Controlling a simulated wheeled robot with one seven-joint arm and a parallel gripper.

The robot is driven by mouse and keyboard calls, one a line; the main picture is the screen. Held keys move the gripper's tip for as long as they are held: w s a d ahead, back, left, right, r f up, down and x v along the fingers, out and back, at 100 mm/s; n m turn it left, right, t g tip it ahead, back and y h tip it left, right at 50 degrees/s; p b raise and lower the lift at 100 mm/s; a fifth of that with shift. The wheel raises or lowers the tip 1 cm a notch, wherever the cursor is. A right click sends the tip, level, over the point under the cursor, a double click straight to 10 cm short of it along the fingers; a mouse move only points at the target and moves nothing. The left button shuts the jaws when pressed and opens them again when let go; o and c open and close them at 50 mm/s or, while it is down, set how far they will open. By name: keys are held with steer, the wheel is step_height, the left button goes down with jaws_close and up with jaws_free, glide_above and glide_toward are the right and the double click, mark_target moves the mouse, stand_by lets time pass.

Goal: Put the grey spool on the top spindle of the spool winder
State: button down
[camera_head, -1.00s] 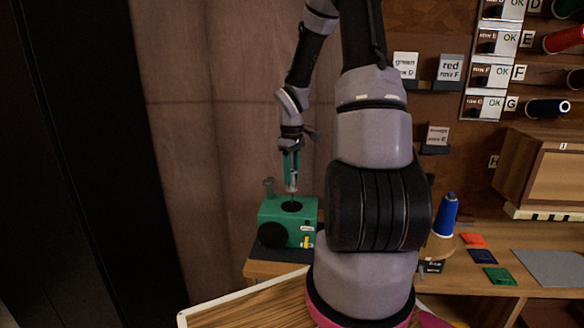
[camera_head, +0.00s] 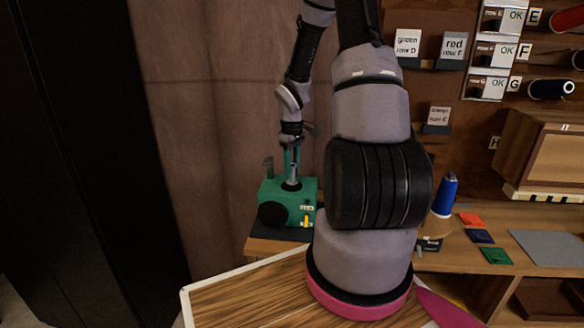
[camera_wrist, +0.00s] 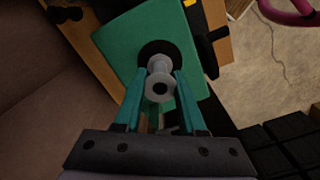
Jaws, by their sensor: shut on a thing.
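The grey spool (camera_wrist: 160,76) is held between the two teal fingers of my gripper (camera_wrist: 160,92) in the wrist view. Its near flange and centre hole face the camera. The green spool winder (camera_head: 297,208) stands on a dark mat at the bench's left end; it also shows in the wrist view (camera_wrist: 122,42). The spool is upright over the black disc (camera_wrist: 152,46) on the winder's top, with its lower end at or very near the disc. The top spindle is hidden, apparently inside the spool. In the head view my gripper (camera_head: 291,170) is directly above the winder.
A blue cone of thread (camera_head: 445,195) stands on the bench to the right, near red, blue and green cards (camera_head: 496,256) and a grey mat (camera_head: 548,250). A wooden cabinet (camera_head: 555,165) stands farther right. A brown wall is close behind the winder.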

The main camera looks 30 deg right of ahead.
steer(key=shift+f, duration=0.2)
steer(key=shift+f, duration=0.15)
steer(key=shift+c, duration=2)
jaws_free()
step_height(320, 180, up, 11)
steer(key=s+a+r+m+t, duration=0.2)
steer(key=s+a+r+m, duration=0.1)
steer(key=s+r, duration=0.3)
steer(key=s+a+r+m+t+y, duration=0.1)
steer(key=s+a+r+m+t, duration=0.1)
steer(key=s+a+r, duration=0.4)
steer(key=s+a+r+m+t+y, duration=0.1)
steer(key=s+a+r+m+t, duration=0.2)
steer(key=s+r, duration=0.4)
step_height(320, 180, up, 5)
steer(key=shift+s+a+f+m, duration=0.2)
steer(key=shift+s+a+m, duration=0.1)
steer(key=shift+a+m, duration=0.45)
